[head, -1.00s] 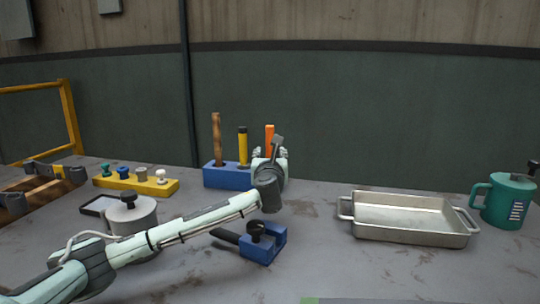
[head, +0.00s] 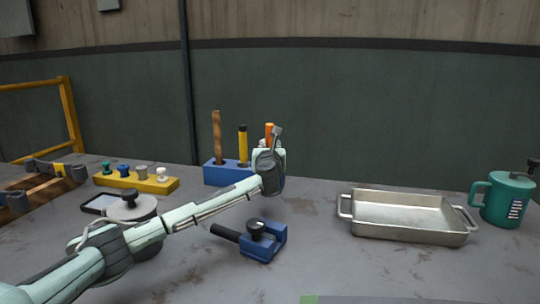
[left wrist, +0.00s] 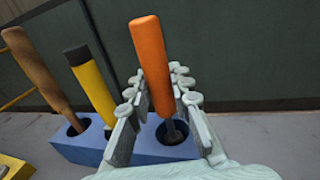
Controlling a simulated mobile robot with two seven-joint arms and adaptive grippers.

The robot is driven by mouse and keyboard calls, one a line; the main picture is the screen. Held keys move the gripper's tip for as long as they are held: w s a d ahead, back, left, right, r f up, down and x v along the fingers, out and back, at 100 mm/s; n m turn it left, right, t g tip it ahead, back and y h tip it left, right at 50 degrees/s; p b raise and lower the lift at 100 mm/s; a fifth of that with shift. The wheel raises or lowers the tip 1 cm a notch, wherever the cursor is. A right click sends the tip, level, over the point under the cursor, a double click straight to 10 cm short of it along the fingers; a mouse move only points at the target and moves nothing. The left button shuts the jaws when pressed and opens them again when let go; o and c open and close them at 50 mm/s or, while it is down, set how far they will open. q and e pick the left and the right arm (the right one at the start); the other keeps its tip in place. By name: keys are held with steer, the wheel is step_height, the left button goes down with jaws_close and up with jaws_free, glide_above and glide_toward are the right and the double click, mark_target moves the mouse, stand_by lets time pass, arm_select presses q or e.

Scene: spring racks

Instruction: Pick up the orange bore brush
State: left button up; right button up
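The orange bore brush (left wrist: 152,62) stands upright with its dark shaft in the right hole of the blue block (left wrist: 90,140). In the head view only the top of the orange handle (head: 269,128) shows above my left gripper (head: 268,158). In the left wrist view the fingers of my left gripper (left wrist: 158,100) are spread, one on each side of the orange handle. A gap shows on the left side; contact on the right side is hard to tell. My right gripper is not in view.
A yellow-handled tool (head: 243,146) and a wooden-handled tool (head: 217,138) stand in the same block (head: 212,174), left of the brush. A blue vise-like fixture (head: 262,246), a metal tray (head: 405,235) and a green mug (head: 505,200) stand nearer and to the right.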

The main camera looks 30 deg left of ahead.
arm_select(q)
jaws_close()
steer(key=shift+r, duration=0.1)
step_height(320, 180, up, 6)
steer(key=shift+r, duration=0.25)
steer(key=v, duration=0.4)
steer(key=shift+s+d+r, duration=0.15)
steer(key=b, duration=0.1)
glide_toward(270, 126)
steer(key=v, duration=0.6)
steer(key=shift+s+d+r, duration=0.2)
steer(key=shift+s+r, duration=0.15)
steer(key=shift+r, duration=0.15)
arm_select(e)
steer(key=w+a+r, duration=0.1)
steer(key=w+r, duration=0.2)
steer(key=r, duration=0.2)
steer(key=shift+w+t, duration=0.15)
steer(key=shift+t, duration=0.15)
arm_select(q)
steer(key=shift+s, duration=0.1)
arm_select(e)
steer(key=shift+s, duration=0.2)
